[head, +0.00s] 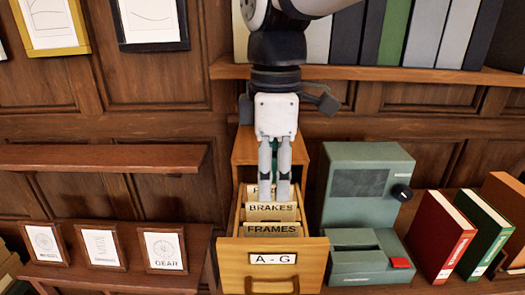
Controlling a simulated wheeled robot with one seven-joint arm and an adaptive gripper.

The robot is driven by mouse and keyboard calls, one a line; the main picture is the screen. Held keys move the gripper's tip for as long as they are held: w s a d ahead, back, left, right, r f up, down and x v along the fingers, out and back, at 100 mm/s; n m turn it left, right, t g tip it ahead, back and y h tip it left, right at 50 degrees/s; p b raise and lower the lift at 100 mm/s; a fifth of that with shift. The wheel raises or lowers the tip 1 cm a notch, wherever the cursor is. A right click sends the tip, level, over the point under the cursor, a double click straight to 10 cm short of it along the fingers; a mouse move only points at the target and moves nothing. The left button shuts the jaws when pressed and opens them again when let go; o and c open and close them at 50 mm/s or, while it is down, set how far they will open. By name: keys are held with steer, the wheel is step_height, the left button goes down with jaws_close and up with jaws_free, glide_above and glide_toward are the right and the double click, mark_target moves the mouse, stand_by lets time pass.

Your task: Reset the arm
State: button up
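My gripper (274,198) hangs straight down over an open wooden card drawer (273,274) labelled A-G. Its two grey fingers are close together, with a narrow gap between them. The fingertips are at the cards in the drawer, in front of the rear tab. That tab is mostly hidden by the fingers. The card tabs BRAKES (258,208) and FRAMES (272,230) stand nearer the drawer front. I cannot tell whether the fingers hold a card. My arm comes down from the top edge of the view.
A green machine (367,187) with a black knob and red key stands right of the drawer. Red (441,236) and green binders (484,237) lean further right. Small framed cards (165,250) stand at left below a bare shelf (100,157). A shelf of books (395,35) is above.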

steer(key=shift+r, duration=0.1)
stand_by(0.3)
steer(key=s+d+f+m+t, duration=0.2)
steer(key=s+d+m, duration=0.3)
steer(key=d+m, duration=0.3)
steer(key=s+d+f+m+t, duration=0.1)
steer(key=s+d+m+t, duration=0.2)
steer(key=s+d+m, duration=0.3)
steer(key=shift+s+d+f+m, duration=0.15)
steer(key=shift+d+f+m, duration=0.25)
steer(key=shift+d+m, duration=1.1)
steer(key=shift+a+m, duration=0.3)
steer(key=shift+a, duration=0.05)
